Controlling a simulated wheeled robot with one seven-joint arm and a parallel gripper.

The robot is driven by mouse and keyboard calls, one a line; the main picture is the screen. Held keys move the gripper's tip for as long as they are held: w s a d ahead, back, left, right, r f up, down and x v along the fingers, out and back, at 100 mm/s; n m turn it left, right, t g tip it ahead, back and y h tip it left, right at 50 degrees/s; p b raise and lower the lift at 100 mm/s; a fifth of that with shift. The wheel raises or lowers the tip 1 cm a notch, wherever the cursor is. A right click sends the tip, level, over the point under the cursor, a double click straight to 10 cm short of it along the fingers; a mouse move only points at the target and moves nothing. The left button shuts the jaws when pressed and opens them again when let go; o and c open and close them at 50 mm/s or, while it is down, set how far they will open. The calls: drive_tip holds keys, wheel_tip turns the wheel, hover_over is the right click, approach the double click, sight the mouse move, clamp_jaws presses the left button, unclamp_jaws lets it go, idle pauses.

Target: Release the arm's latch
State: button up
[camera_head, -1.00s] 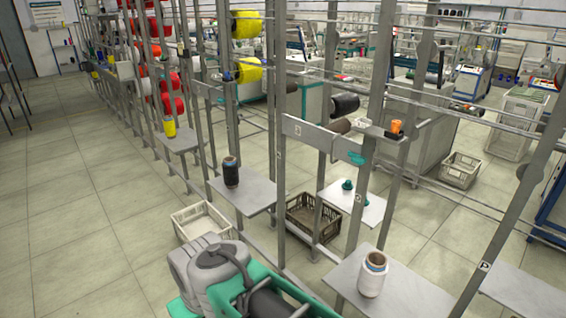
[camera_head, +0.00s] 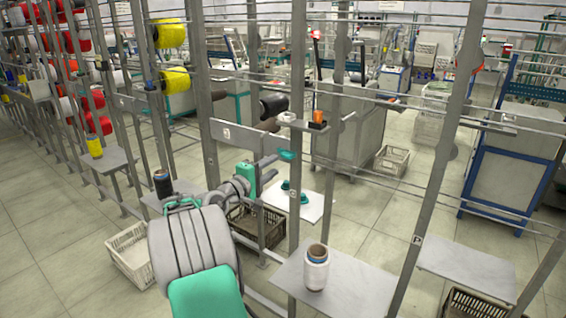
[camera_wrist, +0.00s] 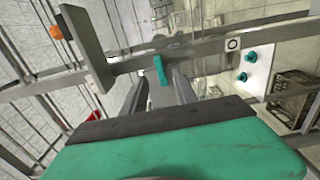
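The latch is a small teal lever (camera_head: 287,155) on the grey crossbar of the winding frame, below a small shelf. It also shows in the wrist view as a teal tab (camera_wrist: 160,70) against the grey bar. My gripper (camera_head: 275,167) has a teal body and grey fingers, and it is just left of the latch, pointing at it. In the wrist view my gripper (camera_wrist: 160,82) has its two fingers apart, with the tab ahead near the gap between their tips. Nothing is held. Whether a finger touches the latch I cannot tell.
A white bobbin (camera_head: 316,270) stands on the near shelf (camera_head: 350,283). A dark bobbin (camera_head: 162,183) stands on the left shelf. Teal cones (camera_head: 290,192) sit on a shelf behind the frame. Upright posts (camera_head: 297,110) and thin rails surround my arm. Crates stand on the floor.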

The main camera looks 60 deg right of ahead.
sight(285, 157)
drive_tip(key=d, duration=0.4)
drive_tip(key=s+d+p, duration=0.1)
drive_tip(key=d, duration=0.2)
drive_tip(key=shift+r, duration=0.1)
drive_tip(key=shift+a, duration=0.1)
clamp_jaws()
